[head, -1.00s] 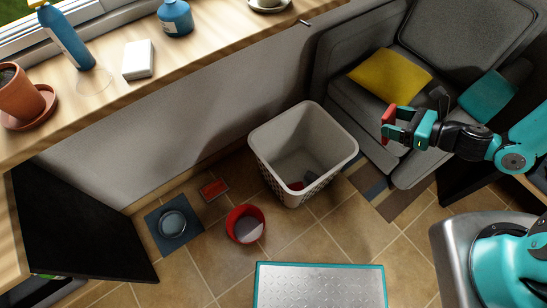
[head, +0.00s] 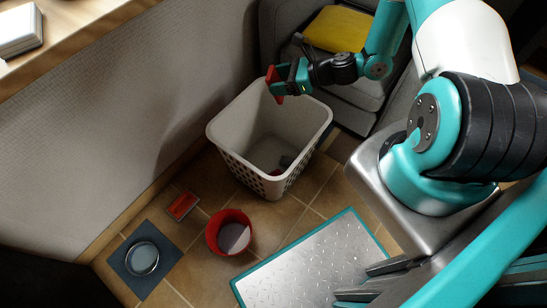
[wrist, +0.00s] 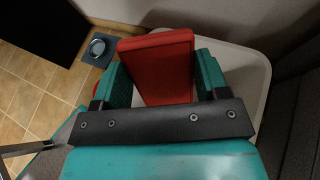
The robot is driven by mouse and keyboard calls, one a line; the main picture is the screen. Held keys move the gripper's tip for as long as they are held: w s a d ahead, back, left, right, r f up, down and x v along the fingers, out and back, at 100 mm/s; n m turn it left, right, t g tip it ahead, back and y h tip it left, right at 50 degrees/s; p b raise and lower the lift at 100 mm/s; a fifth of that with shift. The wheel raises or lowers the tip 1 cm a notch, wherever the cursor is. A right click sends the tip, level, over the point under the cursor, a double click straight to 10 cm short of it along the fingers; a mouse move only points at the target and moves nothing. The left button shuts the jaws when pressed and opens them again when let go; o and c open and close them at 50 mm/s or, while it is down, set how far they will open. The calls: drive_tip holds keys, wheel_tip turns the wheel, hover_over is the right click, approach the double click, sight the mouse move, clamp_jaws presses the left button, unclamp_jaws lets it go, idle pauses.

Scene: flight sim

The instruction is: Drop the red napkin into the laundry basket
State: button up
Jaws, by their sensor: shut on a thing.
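The red napkin (head: 274,86) is a flat folded block held in my gripper (head: 282,81). The wrist view shows the napkin (wrist: 158,66) between the two teal fingers of my gripper (wrist: 160,82), which is shut on it. The laundry basket (head: 236,164) is a pale, open-topped bin with perforated sides, standing upright on the tiles. My gripper and the napkin are above the back part of its opening. In the wrist view the basket's pale rim (wrist: 258,72) shows behind and to the right of the napkin. A small dark item lies at the basket's bottom.
A red bin (head: 213,236) with a pale item in it stands in front of the basket. A red flat item (head: 183,206) and a bowl (head: 142,258) on a blue mat (head: 168,250) lie to the left. A grey sofa with a yellow cushion (head: 338,29) stands behind.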

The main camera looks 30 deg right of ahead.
drive_tip(key=w+d+f+b, duration=0.1)
drive_tip(key=w+f+b, duration=0.1)
drive_tip(key=f+b, duration=0.9)
drive_tip(key=w+d+f+m+t+h+b, duration=0.1)
drive_tip(key=w+f+b, duration=0.1)
drive_tip(key=f+b, duration=0.9)
drive_tip(key=shift+w+d+f, duration=0.15)
drive_tip(key=shift+w+d, duration=0.1)
drive_tip(key=shift+w, duration=0.05)
drive_tip(key=o, duration=1)
drive_tip(key=p+v, duration=0.6)
drive_tip(key=v, duration=1.1)
drive_tip(key=shift+s, duration=0.25)
